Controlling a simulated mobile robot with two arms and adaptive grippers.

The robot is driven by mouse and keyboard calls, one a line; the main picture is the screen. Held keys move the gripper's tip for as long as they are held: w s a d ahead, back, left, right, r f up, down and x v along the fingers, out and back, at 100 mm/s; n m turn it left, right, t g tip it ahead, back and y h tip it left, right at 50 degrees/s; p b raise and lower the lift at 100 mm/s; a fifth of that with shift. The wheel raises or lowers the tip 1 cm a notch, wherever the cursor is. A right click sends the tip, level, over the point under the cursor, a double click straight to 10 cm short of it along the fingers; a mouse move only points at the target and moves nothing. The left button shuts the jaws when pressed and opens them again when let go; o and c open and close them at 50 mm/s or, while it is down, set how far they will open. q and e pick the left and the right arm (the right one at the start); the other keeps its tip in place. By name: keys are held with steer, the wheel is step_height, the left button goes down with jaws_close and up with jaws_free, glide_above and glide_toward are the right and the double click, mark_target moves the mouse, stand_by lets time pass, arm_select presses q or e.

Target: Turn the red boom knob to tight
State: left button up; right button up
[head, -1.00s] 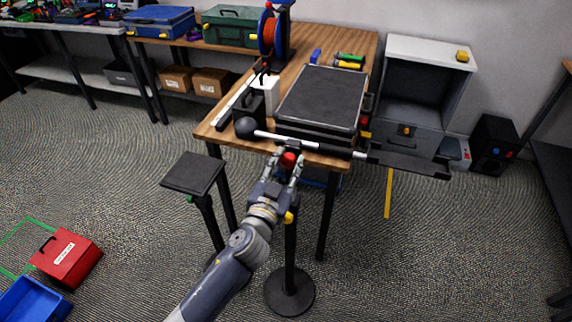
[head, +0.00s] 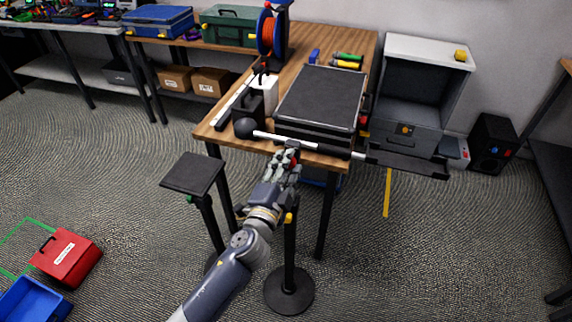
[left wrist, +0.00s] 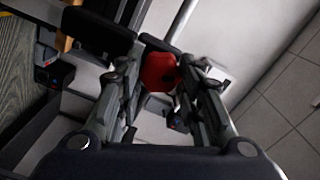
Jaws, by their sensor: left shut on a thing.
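The red boom knob (left wrist: 158,72) sits between the fingers of my left gripper (head: 287,165) in the left wrist view. The gripper is shut on it. In the head view the fingers cover most of the knob, and only a little red shows. The boom (head: 280,137) is a white and black bar lying across above the gripper. It has a black ball (head: 244,128) at its left end and a long dark part (head: 408,163) at its right. The stand's round black base (head: 289,291) is on the floor below. I cannot read any tightness mark. My right gripper is not in view.
A wooden table (head: 222,136) stands just behind the boom, with a black-topped case (head: 322,97) near its front edge. A small black-topped stand (head: 192,173) is to the left of my arm. The carpet at the lower right is clear.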

arm_select(q)
steer(key=shift+m, duration=2.3)
steer(key=o, duration=1.1)
steer(key=shift+d, duration=0.1)
steer(key=shift+c, duration=0.2)
steer(key=v, duration=1.2)
